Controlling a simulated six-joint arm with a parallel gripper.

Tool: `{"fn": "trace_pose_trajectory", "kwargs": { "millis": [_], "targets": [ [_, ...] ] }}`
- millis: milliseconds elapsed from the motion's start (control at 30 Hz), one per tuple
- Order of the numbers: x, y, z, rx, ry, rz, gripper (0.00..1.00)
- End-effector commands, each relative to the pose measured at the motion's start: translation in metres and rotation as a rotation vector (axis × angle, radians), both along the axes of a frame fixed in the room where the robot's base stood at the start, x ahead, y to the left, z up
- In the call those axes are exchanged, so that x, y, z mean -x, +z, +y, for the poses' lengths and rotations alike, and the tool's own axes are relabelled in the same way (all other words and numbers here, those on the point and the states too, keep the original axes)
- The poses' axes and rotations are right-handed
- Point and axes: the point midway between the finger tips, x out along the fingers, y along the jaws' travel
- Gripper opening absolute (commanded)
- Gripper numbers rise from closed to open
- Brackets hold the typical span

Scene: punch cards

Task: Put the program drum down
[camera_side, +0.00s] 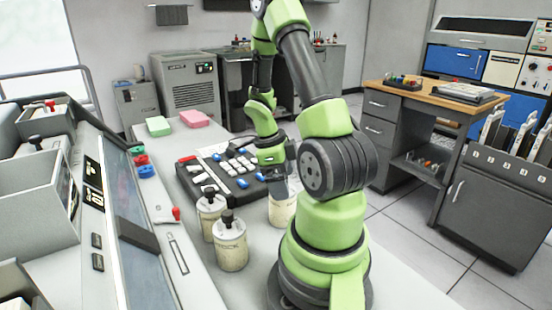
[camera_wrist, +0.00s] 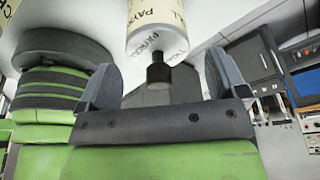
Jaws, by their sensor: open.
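A cream program drum (camera_wrist: 157,28) with a black knob (camera_wrist: 158,72) and lettering that reads like "PAYROLL" is in the wrist view. My gripper (camera_wrist: 160,68) is open, with one finger on each side of the knob and a visible gap at both. In the side view the drum (camera_side: 281,212) stands on the desk, partly hidden by my arm, with my gripper (camera_side: 279,180) just above it. Two similar cream drums with black knobs, one nearer (camera_side: 230,250) and one behind it (camera_side: 210,218), stand upright to the left.
A dark keyboard panel (camera_side: 218,185) with white and blue keys lies behind the drums. A console with a sloped screen (camera_side: 122,195) borders the left. Pink (camera_side: 195,118) and green (camera_side: 159,126) card stacks lie farther back. The desk in front of the drums is clear.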

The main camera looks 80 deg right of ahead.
Motion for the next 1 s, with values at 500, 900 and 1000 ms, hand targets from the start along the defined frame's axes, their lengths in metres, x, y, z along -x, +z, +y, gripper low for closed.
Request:
{"fn": "trace_pose_trajectory", "kwargs": {
  "millis": [500,900,1000],
  "targets": [
    [-0.027,0.094,0.001,0.003,0.003,-0.004,0.91],
    [-0.060,0.142,0.049,-0.024,0.539,-0.152,0.91],
    [-0.072,0.165,0.090,-0.014,0.993,-0.256,0.91]
  ]
}}
